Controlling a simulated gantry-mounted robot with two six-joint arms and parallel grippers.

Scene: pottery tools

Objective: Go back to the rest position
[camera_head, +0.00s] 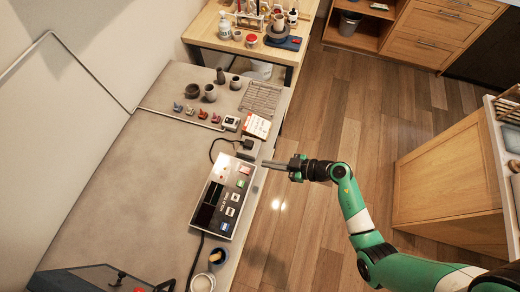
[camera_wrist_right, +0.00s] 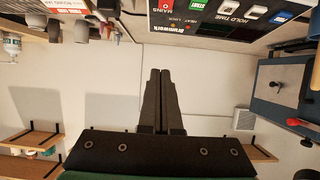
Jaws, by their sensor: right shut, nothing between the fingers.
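My right gripper (camera_head: 268,164) reaches in from the right over the table's right edge. Its tip is close to the upper right corner of the control box (camera_head: 226,196); I cannot tell whether they touch. In the right wrist view its two fingers (camera_wrist_right: 160,75) are together with nothing between them. The control box also shows in that view, upside down at the top (camera_wrist_right: 215,12). My left gripper is not in view.
The grey table (camera_head: 140,190) carries dark pots (camera_head: 210,93), a wire rack (camera_head: 261,97) and a red-and-white box (camera_head: 257,126). A cup (camera_head: 217,257) stands near the front edge. A wooden table (camera_head: 215,27) with bottles is behind. The floor (camera_head: 350,110) right of the table is open.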

